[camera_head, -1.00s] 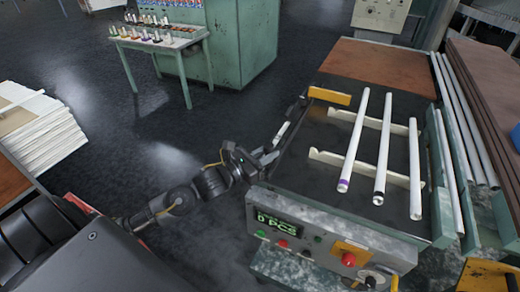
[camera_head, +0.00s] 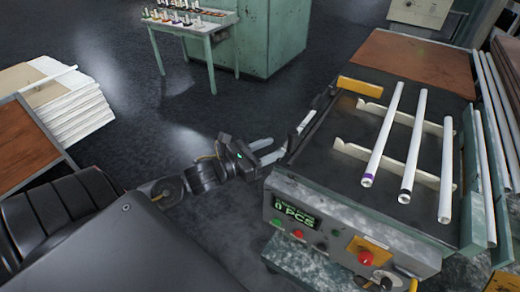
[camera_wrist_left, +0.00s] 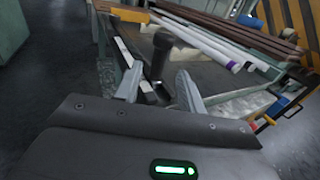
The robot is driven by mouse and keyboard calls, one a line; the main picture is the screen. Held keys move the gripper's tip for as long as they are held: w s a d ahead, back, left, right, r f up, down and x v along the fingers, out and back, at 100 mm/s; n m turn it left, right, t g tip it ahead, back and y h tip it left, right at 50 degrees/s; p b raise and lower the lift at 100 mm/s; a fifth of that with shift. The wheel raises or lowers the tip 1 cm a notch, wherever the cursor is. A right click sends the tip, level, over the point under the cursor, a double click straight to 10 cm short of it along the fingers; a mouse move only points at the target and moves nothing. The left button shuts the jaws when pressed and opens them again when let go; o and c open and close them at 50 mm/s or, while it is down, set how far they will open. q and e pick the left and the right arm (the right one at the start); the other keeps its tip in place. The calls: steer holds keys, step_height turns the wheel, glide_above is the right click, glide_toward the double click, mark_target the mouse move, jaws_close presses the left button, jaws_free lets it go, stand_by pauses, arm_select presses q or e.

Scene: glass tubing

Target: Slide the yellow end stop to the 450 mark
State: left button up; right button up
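The yellow end stop (camera_head: 359,87) is a flat bar across the far left of the dark machine bed (camera_head: 340,175), beyond the upper ends of the white tubes (camera_head: 386,135). A pale strip (camera_head: 306,121) lies along the bed's left edge; its marks are too small to read. My left gripper (camera_head: 274,151) is beside that edge, near the front corner, short of the stop and apart from it. In the left wrist view its fingers (camera_wrist_left: 157,88) are spread and empty, with a dark upright post (camera_wrist_left: 160,55) beyond them. My right gripper is out of view.
A control panel (camera_head: 340,232) with a green display and red button fronts the machine. More tubes (camera_head: 497,120) lie along the right. A small table (camera_head: 190,27) and a paper stack (camera_head: 75,110) stand left. The floor between is clear.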

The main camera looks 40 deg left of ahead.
arm_select(q)
steer(key=shift+b+v, duration=0.3)
steer(key=shift+v, duration=1.35)
